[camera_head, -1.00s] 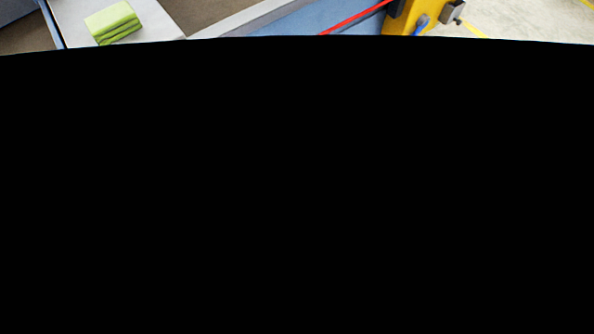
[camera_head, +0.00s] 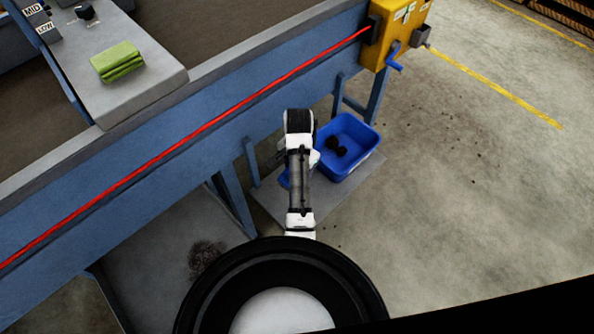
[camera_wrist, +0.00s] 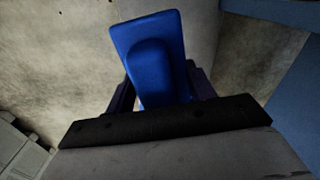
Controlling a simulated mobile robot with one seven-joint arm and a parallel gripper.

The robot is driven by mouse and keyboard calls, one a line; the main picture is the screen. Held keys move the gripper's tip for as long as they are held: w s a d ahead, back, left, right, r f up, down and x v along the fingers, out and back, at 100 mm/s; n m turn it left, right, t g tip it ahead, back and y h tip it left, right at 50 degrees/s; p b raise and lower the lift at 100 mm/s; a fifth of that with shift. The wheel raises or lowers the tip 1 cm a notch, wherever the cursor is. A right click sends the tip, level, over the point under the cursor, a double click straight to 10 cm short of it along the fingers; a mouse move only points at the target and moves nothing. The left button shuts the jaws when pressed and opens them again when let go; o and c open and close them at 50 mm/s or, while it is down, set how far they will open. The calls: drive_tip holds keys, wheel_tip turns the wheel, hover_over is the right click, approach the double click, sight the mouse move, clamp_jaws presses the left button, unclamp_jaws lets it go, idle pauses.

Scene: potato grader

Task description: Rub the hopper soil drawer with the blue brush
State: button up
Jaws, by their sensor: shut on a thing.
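The blue brush (camera_wrist: 150,60) is held in my gripper (camera_wrist: 162,90), which is shut on it in the wrist view. Its flat blue back and raised handle face the camera, and any bristles are hidden. In the head view my arm reaches to beside the blue machine frame, and its own links hide the gripper. A small blue patch (camera_head: 284,179) shows left of the arm; I cannot tell whether it is the brush. I cannot pick out the hopper soil drawer for certain in either view.
A blue tub (camera_head: 352,138) with dark lumps stands on the floor just right of my arm. The blue conveyor side (camera_head: 110,195) with a red cord runs diagonally. A green folded cloth (camera_head: 118,62) lies on a grey shelf. The concrete floor at right is open.

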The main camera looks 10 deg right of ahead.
drive_tip(key=o, duration=0.4)
drive_tip(key=shift+c, duration=1)
drive_tip(key=w+a+f+n+b, duration=0.2)
drive_tip(key=f+n+b, duration=0.1)
drive_tip(key=f, duration=0.2)
drive_tip(key=w+a+f+n+b, duration=0.2)
drive_tip(key=f+b, duration=0.1)
drive_tip(key=f, duration=0.2)
drive_tip(key=w+a+f+n+b, duration=0.2)
drive_tip(key=f+n+b, duration=0.1)
drive_tip(key=f, duration=0.3)
drive_tip(key=shift+w+a+n+b, duration=0.25)
drive_tip(key=shift+w+n+b, duration=0.05)
drive_tip(key=shift+w, duration=0.1)
drive_tip(key=shift+a+f, duration=0.1)
drive_tip(key=shift+s, duration=0.15)
